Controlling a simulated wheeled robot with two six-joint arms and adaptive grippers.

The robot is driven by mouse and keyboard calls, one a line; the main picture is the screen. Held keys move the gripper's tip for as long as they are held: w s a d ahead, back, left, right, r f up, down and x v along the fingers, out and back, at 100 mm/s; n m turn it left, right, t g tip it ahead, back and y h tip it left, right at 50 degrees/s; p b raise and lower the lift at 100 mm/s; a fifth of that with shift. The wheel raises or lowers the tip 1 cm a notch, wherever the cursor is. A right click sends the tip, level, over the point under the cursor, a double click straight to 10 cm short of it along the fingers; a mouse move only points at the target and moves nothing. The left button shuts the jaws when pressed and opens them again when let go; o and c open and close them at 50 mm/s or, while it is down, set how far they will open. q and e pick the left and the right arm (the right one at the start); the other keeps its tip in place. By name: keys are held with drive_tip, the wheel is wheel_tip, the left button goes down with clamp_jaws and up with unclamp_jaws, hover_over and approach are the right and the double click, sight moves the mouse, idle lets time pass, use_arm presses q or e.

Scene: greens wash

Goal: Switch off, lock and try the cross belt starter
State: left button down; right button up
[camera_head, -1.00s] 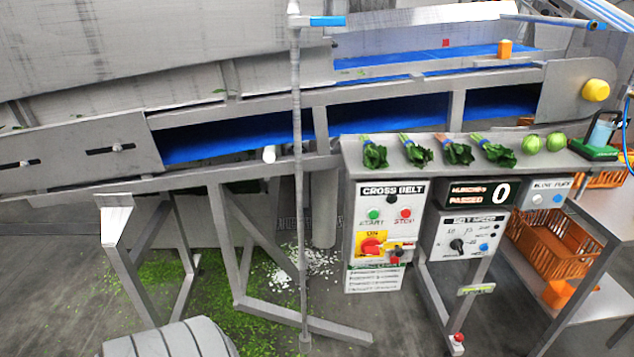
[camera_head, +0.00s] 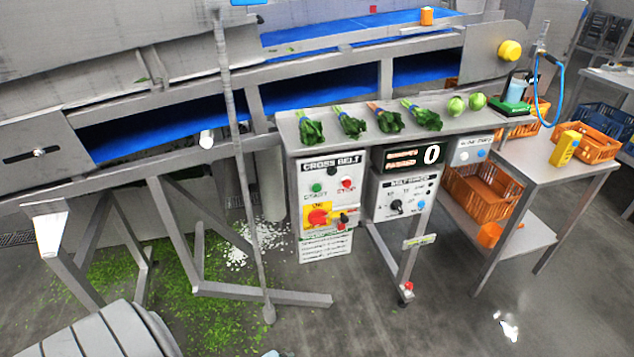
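The cross belt starter box (camera_head: 325,193) hangs below the front of a steel shelf, near the picture's middle. It has a green start button (camera_head: 317,188), a red stop button (camera_head: 346,184) and a red rotary switch (camera_head: 318,217) on a yellow plate. The switch's exact position is too small to read. Small dark and red items (camera_head: 342,219) sit right of the switch; I cannot tell what they are. A white text label (camera_head: 325,246) is under them. Neither of my grippers is in view.
Bunches of greens (camera_head: 351,123) lie on the shelf. A counter display (camera_head: 413,157) reads 0, above a belt speed box (camera_head: 404,197). A thin upright pole (camera_head: 236,150) stands left of the starter. Floor at front right is mostly clear.

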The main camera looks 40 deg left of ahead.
sight(317, 188)
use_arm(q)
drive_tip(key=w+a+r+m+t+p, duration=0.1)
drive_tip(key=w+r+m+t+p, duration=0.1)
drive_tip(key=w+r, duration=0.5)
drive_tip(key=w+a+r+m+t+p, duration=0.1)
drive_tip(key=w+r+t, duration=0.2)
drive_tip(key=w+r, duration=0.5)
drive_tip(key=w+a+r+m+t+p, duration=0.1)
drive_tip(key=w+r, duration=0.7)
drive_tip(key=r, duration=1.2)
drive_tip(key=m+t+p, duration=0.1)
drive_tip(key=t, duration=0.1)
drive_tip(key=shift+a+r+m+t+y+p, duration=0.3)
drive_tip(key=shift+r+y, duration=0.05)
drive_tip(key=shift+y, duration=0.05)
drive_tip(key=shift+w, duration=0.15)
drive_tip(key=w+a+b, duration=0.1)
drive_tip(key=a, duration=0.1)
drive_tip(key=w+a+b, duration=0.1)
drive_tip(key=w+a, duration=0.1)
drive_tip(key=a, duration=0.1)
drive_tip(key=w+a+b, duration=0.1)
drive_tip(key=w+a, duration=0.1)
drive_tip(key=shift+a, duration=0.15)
